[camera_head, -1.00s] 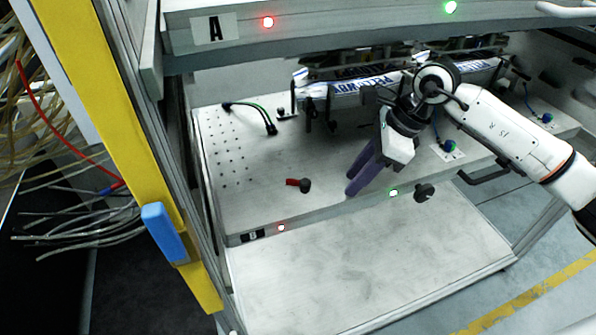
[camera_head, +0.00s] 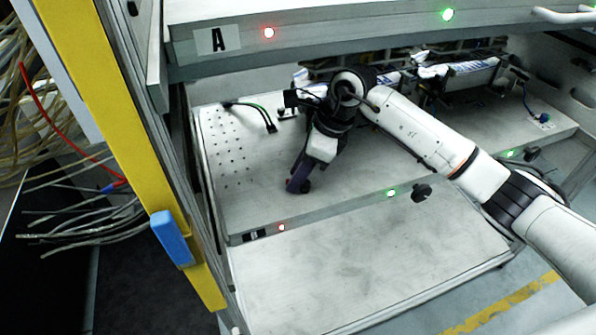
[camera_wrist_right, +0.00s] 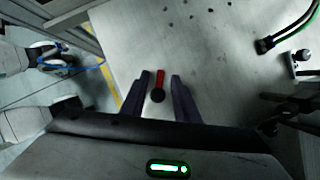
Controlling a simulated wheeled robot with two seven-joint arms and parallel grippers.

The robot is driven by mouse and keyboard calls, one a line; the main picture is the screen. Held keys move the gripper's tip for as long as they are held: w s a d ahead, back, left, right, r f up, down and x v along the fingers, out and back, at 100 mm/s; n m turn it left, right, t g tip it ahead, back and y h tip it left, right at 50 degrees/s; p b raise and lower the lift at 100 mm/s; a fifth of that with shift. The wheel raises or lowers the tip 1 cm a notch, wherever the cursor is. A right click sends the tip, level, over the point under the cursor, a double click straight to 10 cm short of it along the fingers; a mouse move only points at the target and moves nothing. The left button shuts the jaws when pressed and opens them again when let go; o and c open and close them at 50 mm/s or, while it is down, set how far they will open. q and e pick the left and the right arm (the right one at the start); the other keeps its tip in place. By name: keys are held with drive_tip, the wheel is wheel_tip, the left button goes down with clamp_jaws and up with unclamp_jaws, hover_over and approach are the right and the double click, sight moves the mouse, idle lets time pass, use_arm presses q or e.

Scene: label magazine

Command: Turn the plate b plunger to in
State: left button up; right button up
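The plate b plunger, a black knob with a red handle (camera_wrist_right: 160,80), shows in the right wrist view. It stands on the pale plate marked B (camera_head: 350,215), its red handle pointing up in that view. My right gripper (camera_head: 297,187) is over it in the head view, hiding most of it. In the right wrist view the two dark purple fingers of my right gripper (camera_wrist_right: 160,76) are apart, one on each side of the plunger, with gaps between. Whether the fingertips are level with the knob, I cannot tell. My left gripper is not in view.
Shelf A (camera_head: 330,50) hangs above plate B. Black and green cables (camera_head: 262,115) lie behind the gripper. Another black knob (camera_head: 421,193) projects at the front edge near a green light (camera_head: 391,193). A red light (camera_head: 281,227) is left. The lower shelf (camera_head: 360,275) is clear.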

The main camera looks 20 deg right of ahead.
drive_tip(key=shift+c, duration=0.3)
clamp_jaws()
